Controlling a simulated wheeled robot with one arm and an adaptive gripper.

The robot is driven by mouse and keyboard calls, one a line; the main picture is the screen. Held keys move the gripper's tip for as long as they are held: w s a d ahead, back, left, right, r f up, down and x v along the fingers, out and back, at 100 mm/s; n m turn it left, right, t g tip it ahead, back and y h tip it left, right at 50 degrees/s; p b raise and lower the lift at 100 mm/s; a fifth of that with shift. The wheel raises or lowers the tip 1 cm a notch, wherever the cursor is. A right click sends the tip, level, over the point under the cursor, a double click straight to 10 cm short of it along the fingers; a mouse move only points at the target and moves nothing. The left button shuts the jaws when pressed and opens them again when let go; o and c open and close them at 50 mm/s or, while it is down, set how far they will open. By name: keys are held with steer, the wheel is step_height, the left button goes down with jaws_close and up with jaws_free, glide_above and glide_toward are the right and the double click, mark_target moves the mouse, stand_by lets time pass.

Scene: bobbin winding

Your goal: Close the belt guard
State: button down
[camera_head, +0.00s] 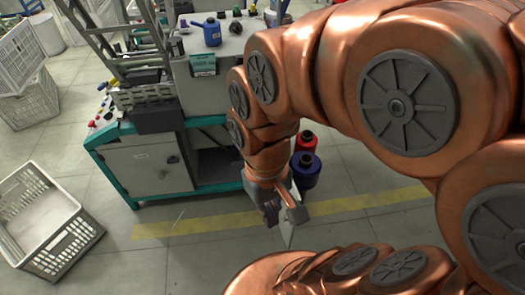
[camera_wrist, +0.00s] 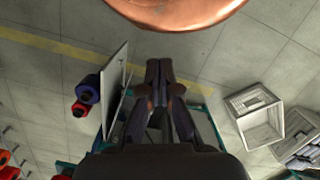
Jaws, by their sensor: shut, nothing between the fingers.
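A thin pale panel (camera_wrist: 116,88), which looks like the belt guard standing open, is just left of my gripper in the wrist view. In the head view a pale panel edge (camera_head: 291,232) shows beside and below the gripper, mostly hidden by it. My gripper (camera_head: 270,216) points down in front of the machine. In the wrist view the two fingers of my gripper (camera_wrist: 159,66) are together and hold nothing. A gap seems to show between fingers and panel; I cannot tell whether they touch. The guard's hinge is hidden.
The machine bench (camera_head: 113,140) has a turquoise frame and a grey cabinet door (camera_head: 146,171). A blue spool (camera_head: 305,170) and a red spool (camera_head: 306,141) stand right of the gripper. A grey crate (camera_head: 75,240) lies at left. The floor along the yellow line (camera_head: 190,226) is clear.

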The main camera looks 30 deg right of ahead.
steer(key=w+d+f+m+y+b, duration=0.2)
steer(key=w+f+m, duration=0.15)
steer(key=w, duration=0.35)
steer(key=w+d+f+m+t+y+b, duration=0.1)
steer(key=w+d+f+m+y+b, duration=0.2)
steer(key=w, duration=0.5)
steer(key=w+d+f+m+y+b, duration=0.1)
steer(key=w+d+f+m, duration=0.15)
steer(key=w+m, duration=0.35)
steer(key=w+d+f+m+t+y+b, duration=0.1)
steer(key=w+d+f+m+t+b, duration=0.3)
steer(key=d+f, duration=0.6)
steer(key=w+d+f+m+t+b, duration=0.15)
steer(key=w+d+f+m, duration=0.25)
steer(key=d+f+m, duration=0.65)
steer(key=w+a+f+n, duration=0.3)
steer(key=f, duration=0.2)
steer(key=shift+w+a+n+p, duration=0.2)
steer(key=shift+a+n+p, duration=0.1)
steer(key=shift+p, duration=0.15)
steer(key=shift+r, duration=0.1)
